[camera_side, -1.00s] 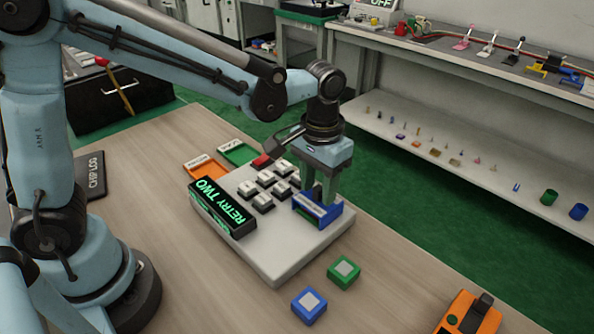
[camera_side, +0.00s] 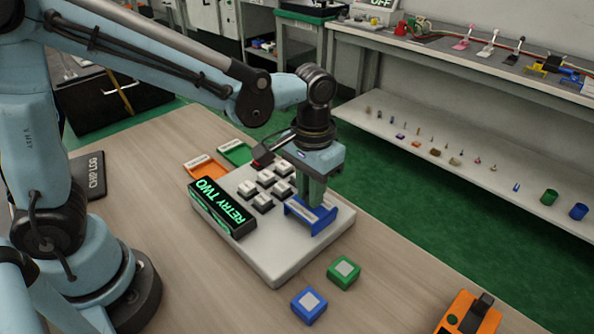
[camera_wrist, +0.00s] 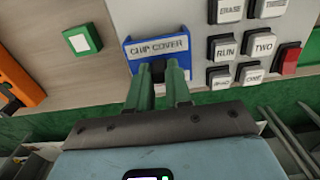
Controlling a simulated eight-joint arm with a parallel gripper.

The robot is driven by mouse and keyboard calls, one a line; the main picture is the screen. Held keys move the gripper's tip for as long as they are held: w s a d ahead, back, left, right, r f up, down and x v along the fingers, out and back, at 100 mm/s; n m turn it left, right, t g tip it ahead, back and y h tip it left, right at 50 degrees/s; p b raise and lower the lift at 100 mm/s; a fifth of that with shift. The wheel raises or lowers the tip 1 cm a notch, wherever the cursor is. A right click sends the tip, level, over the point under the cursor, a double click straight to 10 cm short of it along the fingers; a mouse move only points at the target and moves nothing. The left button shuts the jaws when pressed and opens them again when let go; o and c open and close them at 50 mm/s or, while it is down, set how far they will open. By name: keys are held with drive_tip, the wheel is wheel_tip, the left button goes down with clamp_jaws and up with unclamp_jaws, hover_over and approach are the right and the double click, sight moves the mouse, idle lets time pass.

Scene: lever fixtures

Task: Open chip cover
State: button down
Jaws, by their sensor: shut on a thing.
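The chip cover is a blue piece labelled CHIP COVER, on the light grey panel (camera_side: 275,262). In the side view its blue plate (camera_side: 300,216) stands tilted up from the blue frame at the panel's right end. In the wrist view the white-labelled cover (camera_wrist: 158,46) lies just beyond my fingertips. My gripper (camera_side: 313,202) is at the cover's upper edge with green fingers pointing down. In the wrist view its fingers (camera_wrist: 166,75) are close together around a dark part at the cover's edge. The exact contact is partly hidden by the fingers.
Several grey keys (camera_side: 268,186) and a display reading RETRY TWO (camera_side: 222,208) sit on the panel. A green block (camera_side: 343,272) and a blue block (camera_side: 309,305) lie in front. An orange device (camera_side: 470,318) stands at lower right.

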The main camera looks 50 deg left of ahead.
drive_tip(key=s, duration=0.7)
drive_tip(key=shift+s, duration=0.2)
drive_tip(key=c, duration=1)
unclamp_jaws()
drive_tip(key=shift+c, duration=0.2)
drive_tip(key=shift+r, duration=0.1)
wheel_tip(320, 180, up, 12)
drive_tip(key=w+a+f+t, duration=0.1)
drive_tip(key=a+f+t, duration=0.5)
drive_tip(key=a, duration=0.5)
drive_tip(key=shift+w+a+t, duration=0.25)
drive_tip(key=shift+t, duration=0.35)
